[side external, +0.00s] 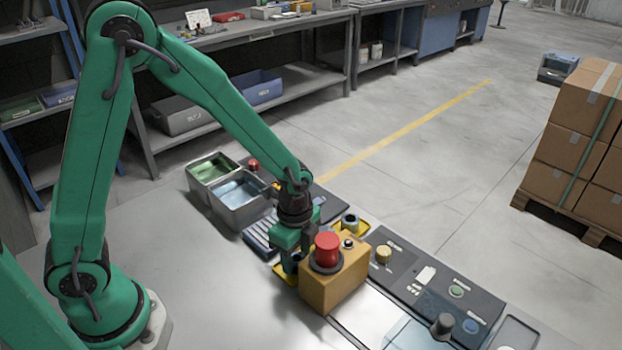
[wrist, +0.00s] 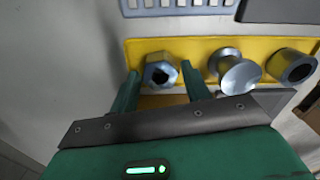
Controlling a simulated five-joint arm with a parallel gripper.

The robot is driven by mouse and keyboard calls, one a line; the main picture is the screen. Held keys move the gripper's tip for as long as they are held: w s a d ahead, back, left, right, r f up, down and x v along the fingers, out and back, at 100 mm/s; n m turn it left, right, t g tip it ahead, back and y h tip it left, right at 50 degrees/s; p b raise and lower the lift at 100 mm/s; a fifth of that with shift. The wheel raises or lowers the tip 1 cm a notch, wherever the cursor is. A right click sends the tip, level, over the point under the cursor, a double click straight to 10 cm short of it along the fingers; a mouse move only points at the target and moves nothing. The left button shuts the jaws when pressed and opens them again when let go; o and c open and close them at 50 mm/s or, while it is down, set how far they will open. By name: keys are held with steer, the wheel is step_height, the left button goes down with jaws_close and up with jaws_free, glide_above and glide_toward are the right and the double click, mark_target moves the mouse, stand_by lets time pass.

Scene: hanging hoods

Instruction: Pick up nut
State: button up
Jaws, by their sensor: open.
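A metallic hex nut (wrist: 160,70) sits on a yellow tray (wrist: 135,50) in the wrist view, at the left end of a row of parts. My gripper (wrist: 164,82) is open, with one green finger on each side of the nut. I cannot tell whether the fingers touch it. In the side view my gripper (side external: 290,250) is low over the bench behind the yellow box with the red button, and the nut is not clearly visible there.
A silver knob-like part (wrist: 233,70) and a dark-bored ring (wrist: 294,66) stand right of the nut. The yellow box (side external: 335,280) with a red button (side external: 327,248) stands close to my gripper. Two metal bins (side external: 238,205) are at the back left. The front left bench is clear.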

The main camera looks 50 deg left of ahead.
steer(key=shift+f, duration=0.5)
steer(key=c, duration=0.9)
steer(key=shift+o, duration=0.2)
steer(key=shift+r, duration=0.2)
step_height(320, 180, up, 10)
steer(key=shift+f, duration=0.15)
stand_by(0.4)
steer(key=w+a, duration=0.2)
steer(key=a, duration=0.8)
steer(key=shift+a+f, duration=0.25)
steer(key=shift+a, duration=0.15)
